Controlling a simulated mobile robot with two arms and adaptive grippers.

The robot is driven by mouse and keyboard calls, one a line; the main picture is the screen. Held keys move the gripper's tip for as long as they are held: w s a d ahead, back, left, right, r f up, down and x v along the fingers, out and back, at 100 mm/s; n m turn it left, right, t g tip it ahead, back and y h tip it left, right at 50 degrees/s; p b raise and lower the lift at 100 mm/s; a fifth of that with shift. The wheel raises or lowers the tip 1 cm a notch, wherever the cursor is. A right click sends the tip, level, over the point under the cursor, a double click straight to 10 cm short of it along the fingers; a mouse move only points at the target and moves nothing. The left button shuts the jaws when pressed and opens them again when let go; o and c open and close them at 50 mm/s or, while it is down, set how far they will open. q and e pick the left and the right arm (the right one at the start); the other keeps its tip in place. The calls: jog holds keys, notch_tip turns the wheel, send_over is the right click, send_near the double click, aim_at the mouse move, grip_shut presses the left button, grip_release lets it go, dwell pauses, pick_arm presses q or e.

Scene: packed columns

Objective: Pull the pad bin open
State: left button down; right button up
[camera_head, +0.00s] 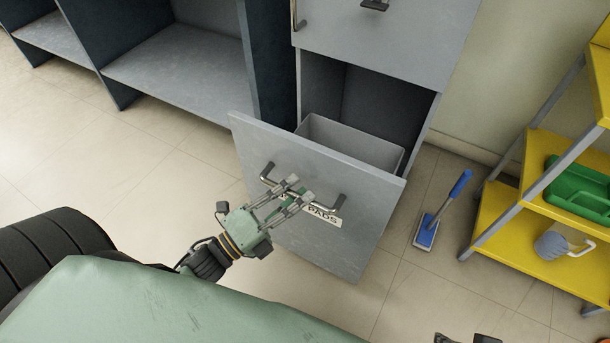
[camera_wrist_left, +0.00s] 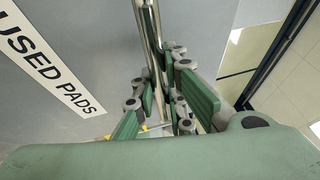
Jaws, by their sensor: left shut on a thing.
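The pad bin is a grey tilted-looking drawer front (camera_head: 345,250) with a white label (camera_head: 322,214) that reads USED PADS in the left wrist view (camera_wrist_left: 45,65). It stands out from its cabinet, and a grey inner tub (camera_head: 345,142) shows behind the front. A metal bar handle (camera_head: 341,204) runs across the front; it also shows in the left wrist view (camera_wrist_left: 154,35). My left gripper (camera_head: 297,194) is shut on the bar near its middle, and its fingers hide part of the bar and label. Dark parts at the bottom edge may be my right gripper (camera_head: 468,339), mostly cut off.
Another grey front (camera_head: 400,40) is above the bin's opening. Open shelves (camera_head: 180,80) stand to the left. At right, a blue-handled brush (camera_head: 427,230) is on the floor near a yellow rack (camera_head: 505,230) with a green tray (camera_head: 580,190). Floor before the bin is partly clear.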

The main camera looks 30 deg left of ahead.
pick_arm(q)
jog(key=shift+s+f, duration=0.15)
jog(key=shift+s, duration=0.55)
jog(key=c, duration=1.8)
grip_release()
jog(key=shift+o, duration=0.2)
jog(key=v, duration=1.2)
